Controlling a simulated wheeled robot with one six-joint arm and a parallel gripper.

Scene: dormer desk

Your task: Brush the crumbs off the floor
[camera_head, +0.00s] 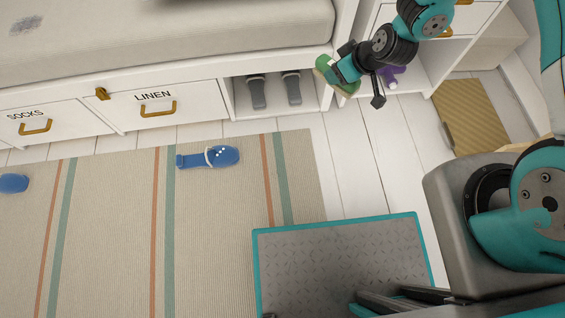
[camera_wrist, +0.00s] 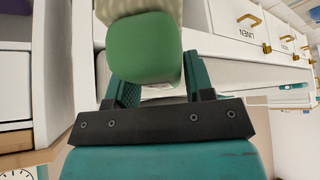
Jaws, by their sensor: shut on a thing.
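My gripper (camera_head: 346,76) is in the upper right of the head view, in front of the low white unit. It is shut on a green brush (camera_head: 323,68) with a pale bristle part. In the wrist view, the brush's green body (camera_wrist: 145,50) sits between the teal fingers, with the pale bristles (camera_wrist: 135,8) beyond it at the top edge. The floor (camera_head: 365,175) is white planks. I cannot make out any crumbs on it in either view.
A striped rug (camera_head: 110,220) covers the left floor, with blue sandals (camera_head: 222,157) on it. Drawers (camera_head: 170,105) and a cubby with grey shoes (camera_head: 257,92) line the bed base. A purple object (camera_head: 397,72) is behind my gripper. A tan ribbed panel (camera_head: 470,115) lies right.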

